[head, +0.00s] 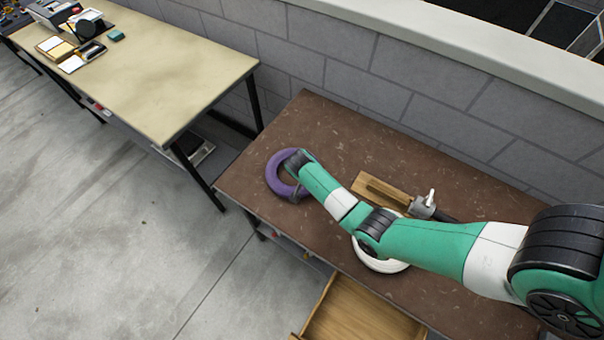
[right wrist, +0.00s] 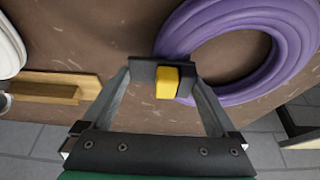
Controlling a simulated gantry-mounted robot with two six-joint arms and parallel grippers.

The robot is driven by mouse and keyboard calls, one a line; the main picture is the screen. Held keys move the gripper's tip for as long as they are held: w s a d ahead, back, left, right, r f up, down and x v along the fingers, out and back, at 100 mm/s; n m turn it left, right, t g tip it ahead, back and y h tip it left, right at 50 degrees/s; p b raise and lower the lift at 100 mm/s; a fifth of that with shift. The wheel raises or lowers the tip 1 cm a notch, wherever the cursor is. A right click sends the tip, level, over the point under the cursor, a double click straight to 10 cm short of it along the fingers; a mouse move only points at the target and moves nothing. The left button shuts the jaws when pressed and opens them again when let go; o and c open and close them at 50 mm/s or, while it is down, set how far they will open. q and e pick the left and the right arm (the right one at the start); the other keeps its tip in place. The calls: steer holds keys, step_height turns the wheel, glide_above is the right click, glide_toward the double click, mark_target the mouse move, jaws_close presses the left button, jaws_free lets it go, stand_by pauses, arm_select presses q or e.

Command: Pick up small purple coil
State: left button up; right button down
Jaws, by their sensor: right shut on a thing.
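The purple coil (head: 273,174) lies on the brown table at its left end. It also shows in the right wrist view (right wrist: 180,38), where its ring runs past the fingertips at the upper right. My left gripper is not in view.
A white coil (head: 378,267) lies under my right arm on the brown table (head: 322,125). A wooden block (head: 368,189) and a metal clamp (head: 424,207) lie behind the arm. An open wooden drawer (head: 360,315) juts out in front. A beige table (head: 165,65) stands at the left.

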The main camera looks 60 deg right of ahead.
steer(key=shift+r, duration=0.2)
steer(key=shift+r, duration=0.25)
steer(key=r+p, duration=0.1)
steer(key=r, duration=0.1)
steer(key=r+p, duration=0.2)
steer(key=shift+s+a, duration=0.15)
steer(key=shift+a, duration=0.05)
steer(key=s+a+r+p, duration=0.6)
steer(key=s+a+r, duration=0.2)
steer(key=s+a, duration=0.1)
steer(key=shift+a, duration=0.45)
